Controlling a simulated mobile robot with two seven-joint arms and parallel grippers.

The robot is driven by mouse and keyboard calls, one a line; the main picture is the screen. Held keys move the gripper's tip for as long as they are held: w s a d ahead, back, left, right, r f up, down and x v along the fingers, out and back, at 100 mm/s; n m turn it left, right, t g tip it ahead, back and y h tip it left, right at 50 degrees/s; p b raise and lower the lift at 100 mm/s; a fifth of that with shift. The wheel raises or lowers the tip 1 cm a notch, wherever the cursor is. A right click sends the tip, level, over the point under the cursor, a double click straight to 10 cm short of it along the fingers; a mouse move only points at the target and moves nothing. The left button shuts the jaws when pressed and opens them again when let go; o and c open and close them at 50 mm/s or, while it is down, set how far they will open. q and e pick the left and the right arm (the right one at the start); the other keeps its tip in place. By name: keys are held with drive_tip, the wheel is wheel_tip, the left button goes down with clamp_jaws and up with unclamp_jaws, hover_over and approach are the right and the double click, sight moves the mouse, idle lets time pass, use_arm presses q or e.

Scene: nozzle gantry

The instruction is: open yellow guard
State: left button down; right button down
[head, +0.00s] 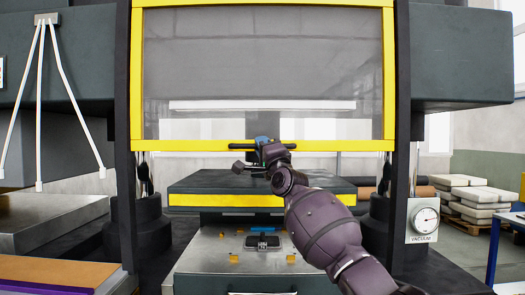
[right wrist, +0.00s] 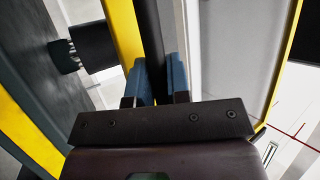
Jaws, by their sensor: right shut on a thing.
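The yellow guard (head: 389,75) is a yellow frame around a see-through panel, between two dark uprights. Its lower edge stands above the dark platen, with an open gap beneath. A black bar handle (head: 239,146) runs along the middle of the lower edge. My right gripper (head: 262,143) is at the middle of this handle, shut on it. In the right wrist view the blue fingers of my right gripper (right wrist: 158,78) lie on either side of the dark bar (right wrist: 152,40), beside a yellow frame member (right wrist: 124,35). My left gripper is not in view.
Below the guard is a dark platen (head: 210,183) with a yellow front strip (head: 230,201). A metal lower bed (head: 200,255) holds a small dark part with a blue piece. A vacuum gauge (head: 425,218) hangs at right. White hoses (head: 62,75) hang at left.

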drive_tip(key=shift+r, duration=0.1)
drive_tip(key=c, duration=1.1)
unclamp_jaws()
drive_tip(key=p+v, duration=0.2)
drive_tip(key=v, duration=0.9)
